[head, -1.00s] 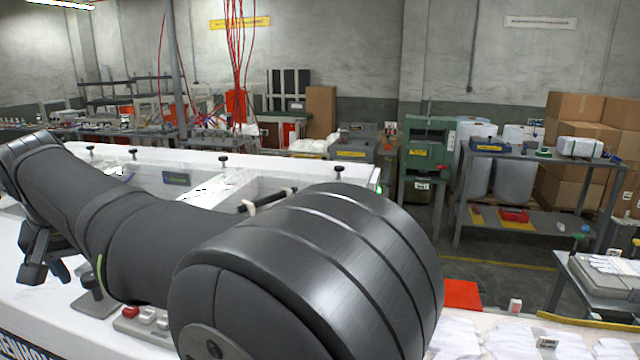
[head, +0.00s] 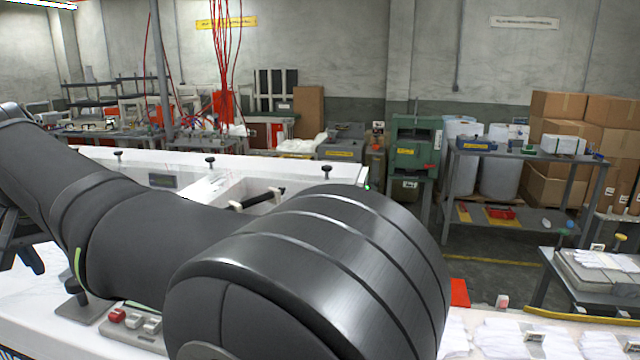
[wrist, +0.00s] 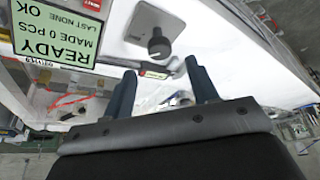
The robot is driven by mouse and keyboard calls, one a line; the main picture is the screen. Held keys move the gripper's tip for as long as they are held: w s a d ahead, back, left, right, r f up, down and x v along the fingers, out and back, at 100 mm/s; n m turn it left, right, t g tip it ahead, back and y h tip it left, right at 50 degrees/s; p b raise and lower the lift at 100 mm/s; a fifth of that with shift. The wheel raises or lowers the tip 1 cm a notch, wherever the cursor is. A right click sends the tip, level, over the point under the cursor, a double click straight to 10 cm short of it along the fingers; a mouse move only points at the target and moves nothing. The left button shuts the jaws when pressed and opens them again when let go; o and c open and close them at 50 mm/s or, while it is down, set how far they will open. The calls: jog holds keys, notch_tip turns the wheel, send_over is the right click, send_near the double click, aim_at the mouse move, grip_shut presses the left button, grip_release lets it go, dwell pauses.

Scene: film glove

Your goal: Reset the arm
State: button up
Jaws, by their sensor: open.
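My arm (head: 150,230) stretches across the left and lower middle of the head view, with its large rounded joint in front. In the wrist view my gripper (wrist: 160,68) has its two dark fingers apart, with nothing between them. A white machine surface with a dark round knob (wrist: 159,45) lies beyond the fingers. In the head view the far end of my arm is cut off by the left edge, so the gripper is mostly hidden there.
A white machine (head: 250,170) with black knobs lies behind my arm. A switch box (head: 135,325) with a red button sits below it. White gloves (head: 505,338) lie in stacks at the lower right. A green display (wrist: 55,35) reads READY. A grey shelf (head: 520,155) stands beyond.

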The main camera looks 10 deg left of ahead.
jog(key=v, duration=1.1)
jog(key=x, duration=1.7)
jog(key=shift+d+r+n+y, duration=0.15)
jog(key=shift+n+y, duration=0.15)
jog(key=shift+n, duration=0.3)
jog(key=n+g, duration=0.1)
jog(key=n, duration=0.2)
jog(key=n+g+y, duration=0.1)
jog(key=n, duration=0.3)
jog(key=shift+w+g, duration=0.25)
jog(key=shift+g, duration=0.15)
jog(key=n+g, duration=0.1)
jog(key=n, duration=0.3)
jog(key=shift+w+n+g, duration=0.2)
jog(key=shift+n+g, duration=0.2)
jog(key=shift+n+g+h, duration=0.5)
jog(key=shift+n+g, duration=0.2)
jog(key=shift+n, duration=1.2)
